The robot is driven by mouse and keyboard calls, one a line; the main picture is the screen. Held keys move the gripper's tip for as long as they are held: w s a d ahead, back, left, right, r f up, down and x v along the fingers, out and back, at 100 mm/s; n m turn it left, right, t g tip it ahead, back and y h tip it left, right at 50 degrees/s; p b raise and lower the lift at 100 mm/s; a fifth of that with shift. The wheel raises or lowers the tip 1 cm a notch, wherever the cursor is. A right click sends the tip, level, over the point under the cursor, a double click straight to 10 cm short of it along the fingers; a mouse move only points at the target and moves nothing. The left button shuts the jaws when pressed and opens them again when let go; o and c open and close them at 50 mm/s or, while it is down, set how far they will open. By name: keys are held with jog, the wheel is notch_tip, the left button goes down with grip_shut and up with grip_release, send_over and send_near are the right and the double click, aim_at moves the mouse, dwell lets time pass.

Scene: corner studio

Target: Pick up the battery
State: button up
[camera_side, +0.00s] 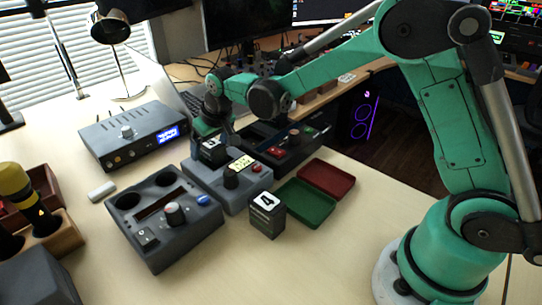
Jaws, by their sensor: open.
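My gripper (211,136) is open and points down at the far end of the grey device in the middle. A dark block with a white-marked label (212,152) is right at its fingertips; I cannot tell whether they touch it. A dark grey box with a white "4" label (267,216) stands upright on the table, apart from the gripper, to its lower right. A small pale grey rounded piece (102,191) lies at the left. I cannot tell for sure which of these is the battery.
A grey device with a knob and round holes (190,240) stands in front, and another grey device (250,190) sits behind it. Green (316,221) and red (348,194) trays lie to the right. A power unit (100,143) stands at back left.

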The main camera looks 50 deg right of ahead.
grip_shut()
dwell(0.3)
jog(key=shift+r, duration=0.1)
